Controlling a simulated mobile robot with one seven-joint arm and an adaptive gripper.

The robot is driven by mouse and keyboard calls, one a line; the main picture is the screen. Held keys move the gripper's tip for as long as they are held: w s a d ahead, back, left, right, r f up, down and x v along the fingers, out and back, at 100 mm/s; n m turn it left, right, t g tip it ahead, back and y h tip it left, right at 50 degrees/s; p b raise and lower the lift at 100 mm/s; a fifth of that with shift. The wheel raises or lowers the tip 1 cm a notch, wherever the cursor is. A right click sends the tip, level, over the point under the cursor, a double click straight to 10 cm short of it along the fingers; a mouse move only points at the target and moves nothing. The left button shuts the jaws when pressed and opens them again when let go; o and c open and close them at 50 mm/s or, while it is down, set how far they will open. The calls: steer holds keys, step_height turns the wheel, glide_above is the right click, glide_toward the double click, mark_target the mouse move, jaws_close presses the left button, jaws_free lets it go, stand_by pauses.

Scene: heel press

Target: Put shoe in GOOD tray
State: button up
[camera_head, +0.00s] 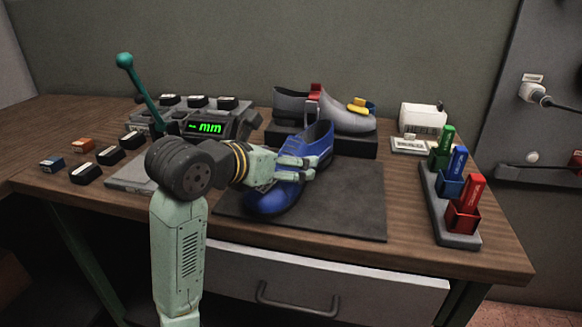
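A blue shoe (272,203) rests on a dark mat (345,205) at the middle of the bench, toe toward the front and heel toward the back. My gripper (308,168) reaches from the left and its fingers overlap the middle of the shoe. The fingers hide part of the shoe's opening and side. I cannot tell whether they grip it or only lie over it. No tray that reads GOOD can be made out.
A press with a green-knobbed lever (140,85) and a lit display (205,128) stands at left, with small labelled blocks (108,156) nearby. Grey shoes (345,115) sit on a black block behind. A holder (455,238) with green, blue and red items and a white label device (422,117) stand right.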

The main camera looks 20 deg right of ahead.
steer(key=shift+x, duration=1.1)
steer(key=shift+r, duration=0.1)
steer(key=c, duration=1.8)
steer(key=shift+a, duration=0.1)
steer(key=shift+c, duration=0.2)
